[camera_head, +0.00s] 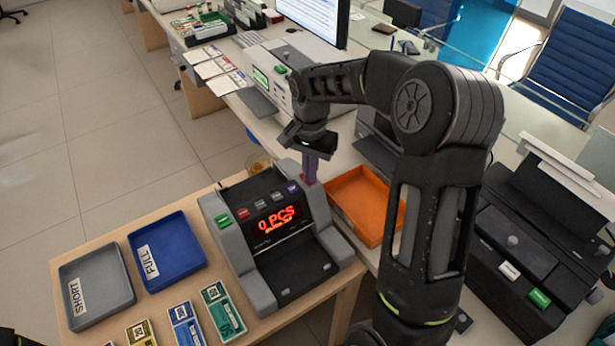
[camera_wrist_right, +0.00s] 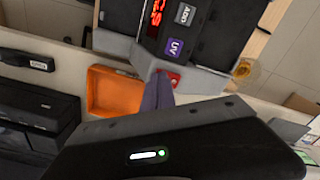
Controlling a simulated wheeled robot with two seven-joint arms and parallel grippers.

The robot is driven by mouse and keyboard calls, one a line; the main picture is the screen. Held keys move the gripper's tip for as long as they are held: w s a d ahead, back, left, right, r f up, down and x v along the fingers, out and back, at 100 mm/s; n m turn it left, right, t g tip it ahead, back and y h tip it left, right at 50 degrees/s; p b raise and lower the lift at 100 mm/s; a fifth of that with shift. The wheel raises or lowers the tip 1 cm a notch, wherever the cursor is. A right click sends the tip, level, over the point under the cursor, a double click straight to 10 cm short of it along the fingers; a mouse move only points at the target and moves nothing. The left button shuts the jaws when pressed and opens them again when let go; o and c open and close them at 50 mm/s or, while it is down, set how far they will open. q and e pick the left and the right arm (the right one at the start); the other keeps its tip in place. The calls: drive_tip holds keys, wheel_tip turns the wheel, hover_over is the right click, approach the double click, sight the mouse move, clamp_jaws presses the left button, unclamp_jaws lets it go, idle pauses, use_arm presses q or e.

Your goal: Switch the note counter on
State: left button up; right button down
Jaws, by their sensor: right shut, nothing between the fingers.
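The note counter (camera_head: 228,240) stands on the wooden side table, a grey and black machine. Its red display (camera_head: 277,219) is lit and reads "0 PCS". A red switch (camera_wrist_right: 174,79) shows at the machine's side in the right wrist view. My right gripper (camera_head: 309,178) is shut and empty, pointing down at the counter's back right side. In the right wrist view its fingertips (camera_wrist_right: 160,80) are right beside the red switch and partly cover it; I cannot tell whether they touch.
An orange tray (camera_head: 341,191) lies close right of the counter. A blue tray (camera_head: 191,270), a grey tray (camera_head: 88,303) and banded note bundles (camera_head: 222,309) lie on the left and front. A black machine (camera_head: 525,225) stands at the right.

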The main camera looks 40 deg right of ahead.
wheel_tip(320, 180, up, 5)
drive_tip(key=p, duration=0.3)
drive_tip(key=shift+p, duration=0.3)
drive_tip(key=shift+r+p, duration=0.3)
drive_tip(key=shift+r, duration=0.6)
